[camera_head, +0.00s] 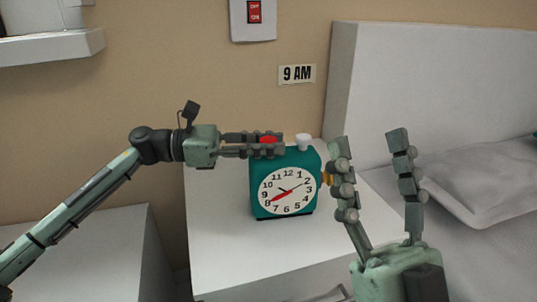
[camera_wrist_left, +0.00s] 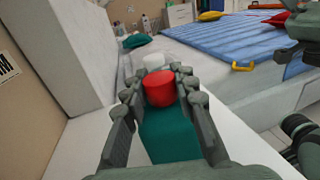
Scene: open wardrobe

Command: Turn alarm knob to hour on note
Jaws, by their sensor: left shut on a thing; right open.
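A teal alarm clock (camera_head: 256,199) stands on a white bedside table. Its red hand points to about 8; dark hands point near 10 and 2. A note (camera_head: 297,74) on the wall reads 9 AM. My left gripper (camera_head: 270,144) is shut on the red knob (camera_head: 267,140) on top of the clock; the left wrist view shows this red knob (camera_wrist_left: 160,88) between the fingers. A white knob (camera_head: 303,141) sits beside it. A yellow knob (camera_head: 326,178) is on the clock's right side, partly hidden by my right gripper (camera_head: 369,142), which is open with its left finger close to it.
The white bedside table (camera_head: 220,240) has bare room left of and in front of the clock. A bed with a tall white headboard (camera_head: 400,90) and a pillow (camera_head: 480,185) stands to the right. A red switch (camera_head: 254,12) is on the wall above.

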